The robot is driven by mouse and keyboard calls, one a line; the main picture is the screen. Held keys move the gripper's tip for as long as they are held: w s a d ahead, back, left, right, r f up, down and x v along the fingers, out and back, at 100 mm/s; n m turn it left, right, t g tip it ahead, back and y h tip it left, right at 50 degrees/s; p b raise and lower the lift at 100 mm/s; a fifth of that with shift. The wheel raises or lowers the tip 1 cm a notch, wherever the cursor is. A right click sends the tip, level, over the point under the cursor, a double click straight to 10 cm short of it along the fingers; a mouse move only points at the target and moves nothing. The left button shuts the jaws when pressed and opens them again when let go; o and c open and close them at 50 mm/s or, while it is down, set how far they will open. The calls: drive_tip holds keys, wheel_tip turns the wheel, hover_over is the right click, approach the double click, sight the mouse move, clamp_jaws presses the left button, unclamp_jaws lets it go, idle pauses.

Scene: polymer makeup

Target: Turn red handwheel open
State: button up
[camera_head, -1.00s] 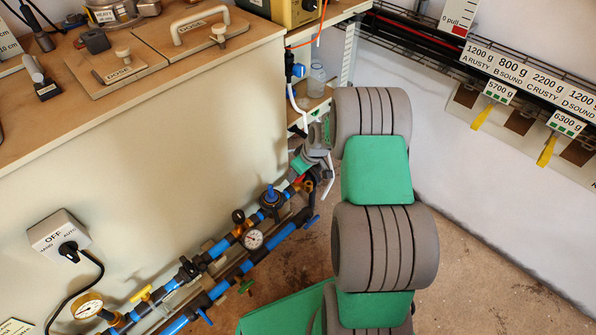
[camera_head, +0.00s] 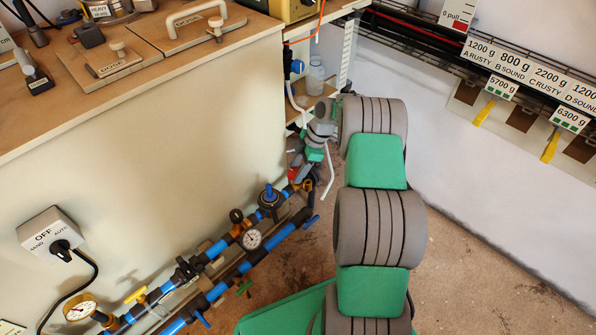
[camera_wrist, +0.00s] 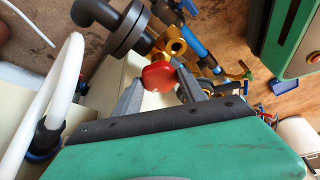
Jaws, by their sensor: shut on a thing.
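The red handwheel (camera_wrist: 158,76) shows in the wrist view between the two grey fingers of my gripper (camera_wrist: 160,88). My gripper is shut on it, with a finger on each side of the wheel. Brass fittings (camera_wrist: 180,46) sit just beyond the wheel. In the head view a small red part of the handwheel (camera_head: 294,174) shows at the far end of the blue pipes, and my gripper (camera_head: 305,165) is beside it. My gripper and wrist hide most of the wheel there.
Blue pipes (camera_head: 262,249) with a pressure gauge (camera_head: 251,239), a blue-knobbed regulator (camera_head: 270,197) and a yellow-handled valve (camera_head: 136,295) run along the cream bench side. A white hose (camera_wrist: 62,85) and a black pipe elbow (camera_wrist: 100,20) are close to my gripper. The floor at right is clear.

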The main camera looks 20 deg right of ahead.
drive_tip(key=n, duration=0.1)
drive_tip(key=n+g, duration=0.1)
drive_tip(key=n, duration=0.1)
drive_tip(key=shift+w+f+n+b, duration=0.1)
drive_tip(key=shift+w+n+b, duration=0.05)
drive_tip(key=shift+n+b, duration=0.2)
drive_tip(key=n+g, duration=0.1)
drive_tip(key=n, duration=0.3)
drive_tip(key=shift+w+g+h, duration=0.15)
drive_tip(key=shift+g+h, duration=0.25)
drive_tip(key=shift+n, duration=0.25)
drive_tip(key=o, duration=1.4)
drive_tip(key=shift+c, duration=0.2)
drive_tip(key=p+v, duration=0.8)
drive_tip(key=p, duration=0.4)
